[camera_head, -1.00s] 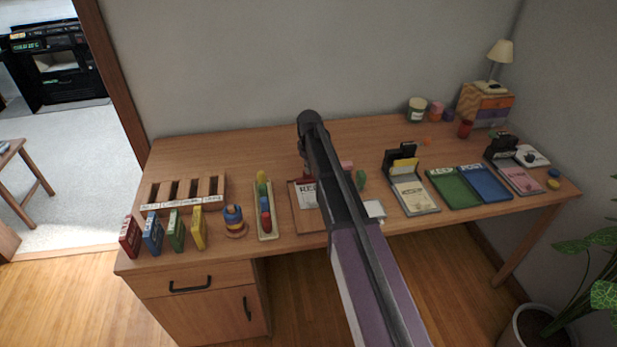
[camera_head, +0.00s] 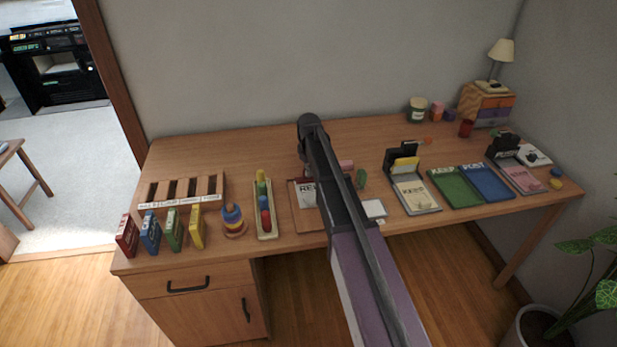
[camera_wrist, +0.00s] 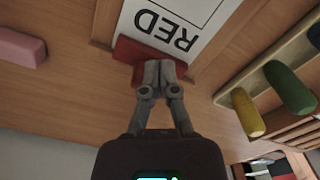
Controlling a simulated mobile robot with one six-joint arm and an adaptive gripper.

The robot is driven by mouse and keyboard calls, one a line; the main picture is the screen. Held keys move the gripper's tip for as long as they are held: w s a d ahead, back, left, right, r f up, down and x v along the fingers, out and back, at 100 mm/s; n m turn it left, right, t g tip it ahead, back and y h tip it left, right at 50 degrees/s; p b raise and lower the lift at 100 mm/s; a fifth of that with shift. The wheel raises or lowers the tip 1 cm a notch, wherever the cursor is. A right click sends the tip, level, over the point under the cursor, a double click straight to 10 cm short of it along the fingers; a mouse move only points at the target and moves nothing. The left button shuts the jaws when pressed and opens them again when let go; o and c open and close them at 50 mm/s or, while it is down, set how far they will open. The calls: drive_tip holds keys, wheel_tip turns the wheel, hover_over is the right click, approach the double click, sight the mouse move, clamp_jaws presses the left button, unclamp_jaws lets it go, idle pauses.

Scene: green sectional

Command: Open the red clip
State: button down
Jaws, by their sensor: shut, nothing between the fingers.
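The red clip (camera_wrist: 128,50) shows in the wrist view at the edge of a white card (camera_wrist: 180,25) marked "RED". The card lies on a wooden board (camera_wrist: 106,20). My gripper (camera_wrist: 160,68) is shut, with its fingertips together at the clip and partly covering it. I cannot tell whether they touch it.
A pink block (camera_wrist: 22,47) lies beside the board. A tray with coloured pieces (camera_head: 274,232) stands left of the board. A slotted wooden rack (camera_head: 215,183) and several small coloured books (camera_head: 174,230) are farther left. The back middle of the desk is clear.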

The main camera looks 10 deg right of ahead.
sight(309, 183)
drive_tip(key=shift+w, duration=1.25)
idle(0.7)
drive_tip(key=shift+s, duration=0.15)
drive_tip(key=shift+s+r+p, duration=0.45)
drive_tip(key=shift+s+p, duration=0.1)
drive_tip(key=shift+s, duration=0.15)
drive_tip(key=shift+r, duration=0.15)
wheel_tip(309, 183, up, 6)
drive_tip(key=p, duration=0.6)
idle(0.6)
idle(0.4)
